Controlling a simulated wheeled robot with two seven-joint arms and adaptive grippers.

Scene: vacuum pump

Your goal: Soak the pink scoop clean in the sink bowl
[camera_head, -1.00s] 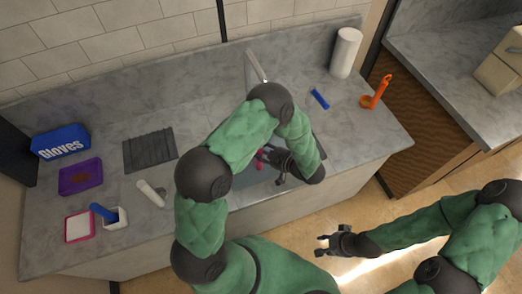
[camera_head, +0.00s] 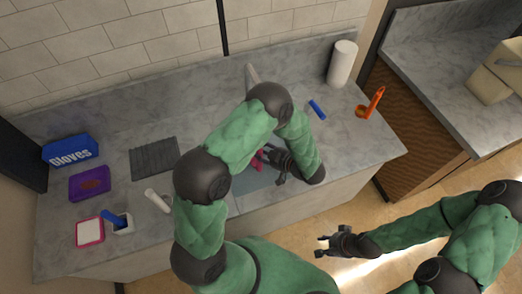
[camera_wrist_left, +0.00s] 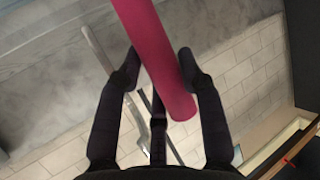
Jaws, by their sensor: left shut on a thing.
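The pink scoop (camera_head: 259,158) is mostly hidden behind my left arm and gripper in the head view, with only a bit of pink showing. In the left wrist view its thick pink handle (camera_wrist_left: 155,55) runs between the two fingers. My left gripper (camera_head: 268,153) is shut on the scoop over the sink area; it also shows in the left wrist view (camera_wrist_left: 160,85). The sink bowl (camera_head: 255,184) is largely covered by my left arm, so I cannot tell whether the scoop's head is in it.
The faucet (camera_head: 251,74) stands behind the sink. To the right are a blue item (camera_head: 317,109), an orange scoop (camera_head: 371,103) and a paper roll (camera_head: 342,64).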

